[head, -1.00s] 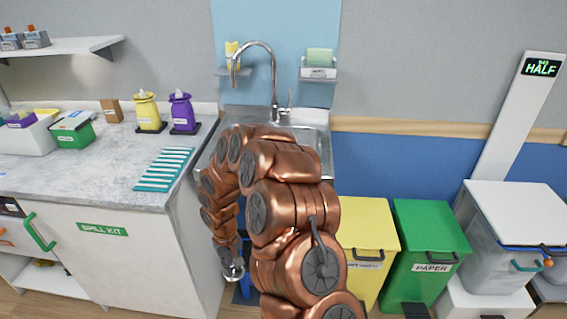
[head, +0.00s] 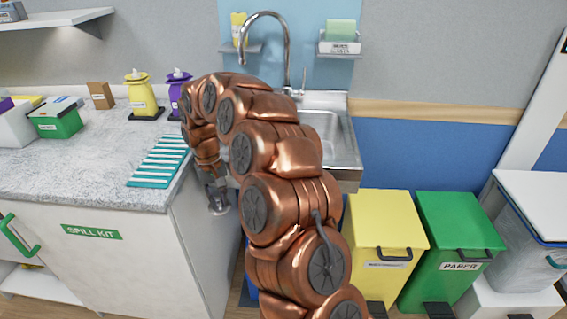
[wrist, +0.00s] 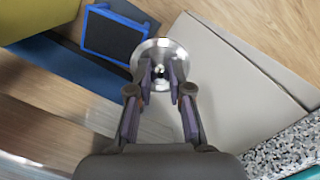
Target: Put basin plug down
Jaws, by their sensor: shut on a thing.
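The basin plug (wrist: 161,51) is a round, shiny metal disc, and my gripper (wrist: 160,75) is shut on it in the wrist view. In the head view the plug (head: 219,205) hangs from my gripper (head: 215,185), in the air beside the end panel of the counter cabinet and below the counter top. The sink (head: 330,135) is at the back, partly hidden behind my copper-coloured arm. Nothing shows directly under the plug except the floor, far below.
The grey counter (head: 75,170) at left carries a teal ribbed mat (head: 160,162), yellow and purple dispensers and boxes. A yellow bin (head: 385,230) and a green paper bin (head: 455,235) stand right of my arm. A blue-framed dark item (wrist: 113,38) is on the floor.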

